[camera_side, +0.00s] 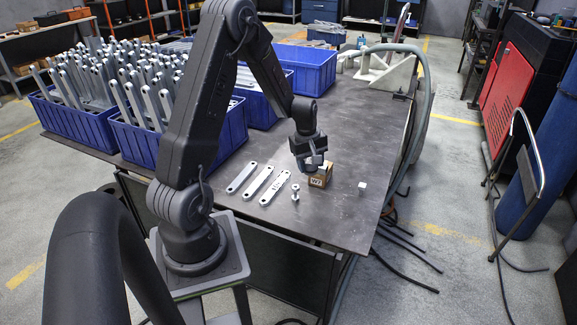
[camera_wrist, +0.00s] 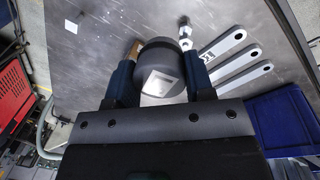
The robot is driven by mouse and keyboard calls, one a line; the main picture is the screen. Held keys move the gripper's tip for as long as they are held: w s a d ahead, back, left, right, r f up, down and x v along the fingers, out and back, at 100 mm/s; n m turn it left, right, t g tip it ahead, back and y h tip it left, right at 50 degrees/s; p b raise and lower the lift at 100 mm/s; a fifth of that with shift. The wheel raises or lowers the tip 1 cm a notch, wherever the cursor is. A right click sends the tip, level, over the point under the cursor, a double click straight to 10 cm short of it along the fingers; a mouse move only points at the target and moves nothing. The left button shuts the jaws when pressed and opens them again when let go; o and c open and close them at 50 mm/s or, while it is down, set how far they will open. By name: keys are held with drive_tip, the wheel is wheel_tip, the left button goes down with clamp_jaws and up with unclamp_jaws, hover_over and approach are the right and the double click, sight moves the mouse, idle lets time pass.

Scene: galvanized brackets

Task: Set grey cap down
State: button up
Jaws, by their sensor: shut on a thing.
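The grey cap (camera_wrist: 157,52) is a dark, rounded piece with a paler square patch, seen in the wrist view. My gripper (camera_wrist: 160,78) is shut on it, with one finger on each side. In the side view my gripper (camera_side: 309,157) points down over the table, close to the small wooden block (camera_side: 320,176). The cap is hard to make out there, and I cannot tell whether it touches anything below. In the wrist view the cap and left finger partly hide the wooden block (camera_wrist: 134,49).
Several galvanized brackets (camera_side: 259,184) and a bolt (camera_side: 295,192) lie left of the block. A small white cube (camera_side: 362,186) is to its right, near the table edge. Blue crates (camera_side: 170,143) of brackets stand on the left. The table (camera_side: 350,130) behind is mostly clear.

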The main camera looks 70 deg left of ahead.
drive_tip(key=w+a+n, duration=0.3)
drive_tip(key=w+a, duration=0.1)
drive_tip(key=a, duration=0.9)
drive_tip(key=n, duration=0.4)
hover_over(286, 163)
drive_tip(key=shift+y, duration=0.3)
wheel_tip(286, 163, down, 16)
drive_tip(key=shift+r, duration=0.1)
drive_tip(key=shift+g, duration=0.3)
drive_tip(key=o, duration=1)
